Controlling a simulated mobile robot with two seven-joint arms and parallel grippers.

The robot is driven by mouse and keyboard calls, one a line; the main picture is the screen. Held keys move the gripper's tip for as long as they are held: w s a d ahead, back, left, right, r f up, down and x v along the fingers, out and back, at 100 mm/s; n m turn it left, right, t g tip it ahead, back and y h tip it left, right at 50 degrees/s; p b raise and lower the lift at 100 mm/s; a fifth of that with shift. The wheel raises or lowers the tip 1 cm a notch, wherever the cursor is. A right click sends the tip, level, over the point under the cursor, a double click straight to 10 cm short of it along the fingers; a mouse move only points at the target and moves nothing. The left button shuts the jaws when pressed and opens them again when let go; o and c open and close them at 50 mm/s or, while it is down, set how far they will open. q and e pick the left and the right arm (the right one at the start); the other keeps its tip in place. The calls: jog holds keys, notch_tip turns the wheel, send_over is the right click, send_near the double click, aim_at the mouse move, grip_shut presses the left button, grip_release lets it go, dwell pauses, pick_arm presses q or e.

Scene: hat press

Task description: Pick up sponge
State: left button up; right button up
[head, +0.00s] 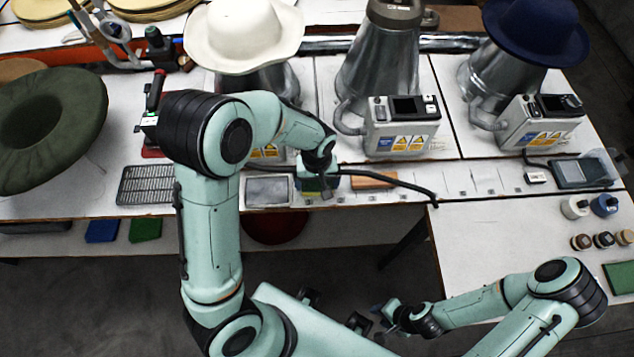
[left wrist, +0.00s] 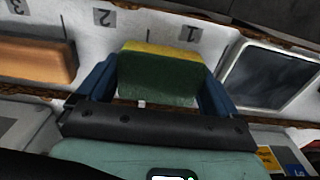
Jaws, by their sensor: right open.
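The sponge (left wrist: 158,75) is a green block with a yellow layer. In the head view my left gripper (head: 318,186) is at the front part of the table, and the sponge there is partly hidden by the gripper. My right gripper (head: 378,318) is open and empty, low in front of the table.
An orange-brown block (head: 373,180) lies right of the sponge. A grey-framed tray (head: 269,191) and a wire rack (head: 146,186) lie to the left. A black hose (head: 400,184) runs close by. Steamer boxes (head: 401,126) stand behind. The side table (head: 500,245) has free room at its left.

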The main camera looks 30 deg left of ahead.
aim_at(317, 182)
pick_arm(q)
jog(key=shift+r, duration=0.15)
notch_tip(317, 182, up, 20)
jog(key=p, duration=0.2)
pick_arm(e)
jog(key=w+r, duration=0.2)
jog(key=shift+r, duration=0.4)
